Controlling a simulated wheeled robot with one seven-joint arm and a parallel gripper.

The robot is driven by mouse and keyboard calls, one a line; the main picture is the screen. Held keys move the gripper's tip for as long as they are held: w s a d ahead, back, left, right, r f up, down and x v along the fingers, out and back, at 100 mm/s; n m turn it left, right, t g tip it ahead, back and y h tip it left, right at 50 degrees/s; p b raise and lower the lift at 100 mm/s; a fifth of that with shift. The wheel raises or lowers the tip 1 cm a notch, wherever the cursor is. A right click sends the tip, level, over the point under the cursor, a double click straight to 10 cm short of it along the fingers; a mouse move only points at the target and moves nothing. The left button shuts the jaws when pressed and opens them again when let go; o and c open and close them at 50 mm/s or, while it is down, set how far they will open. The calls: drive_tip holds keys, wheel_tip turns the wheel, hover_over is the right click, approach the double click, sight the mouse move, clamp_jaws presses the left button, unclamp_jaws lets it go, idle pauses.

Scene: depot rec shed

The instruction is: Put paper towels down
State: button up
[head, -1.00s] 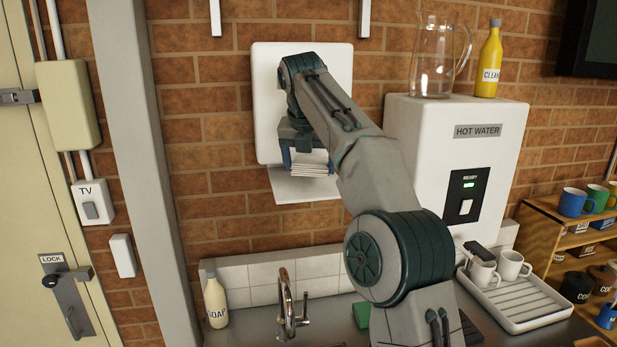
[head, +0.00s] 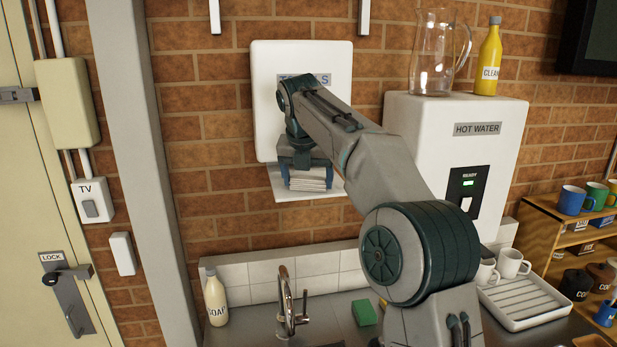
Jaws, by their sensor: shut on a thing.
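My gripper (head: 307,178) is in front of the lower part of the white towel dispenser (head: 265,110) on the brick wall. It is shut on a stack of white paper towels (head: 309,183), with its blue fingers on either side of the stack. The towels are at the dispenser's open bottom tray (head: 285,192). I cannot tell whether they rest on the tray or are just above it. My arm hides part of the dispenser's label and its lower right side.
Below are a tap (head: 287,300), a soap bottle (head: 215,299) and a green sponge (head: 365,313). The hot water heater (head: 480,165) stands to the right, with a glass jug (head: 432,60) and a yellow bottle (head: 488,60) on top. A drying rack (head: 530,300) with mugs is at lower right.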

drive_tip(key=o, duration=1)
drive_tip(key=v, duration=0.7)
drive_tip(key=s+d+m, duration=0.3)
drive_tip(key=s+m, duration=0.4)
drive_tip(key=m, duration=0.1)
drive_tip(key=s+d+f+m, duration=0.4)
drive_tip(key=s+f+m, duration=0.3)
drive_tip(key=s+m, duration=0.1)
drive_tip(key=s+d+f+m, duration=0.3)
drive_tip(key=s+f+m, duration=0.5)
drive_tip(key=s+m, duration=0.1)
drive_tip(key=s+d+f+m, duration=0.4)
drive_tip(key=s+f+m, duration=0.3)
drive_tip(key=s, duration=0.3)
drive_tip(key=shift+s+d+f+m+y, duration=0.3)
drive_tip(key=shift+d+f+m+y, duration=0.1)
drive_tip(key=shift+m, duration=0.5)
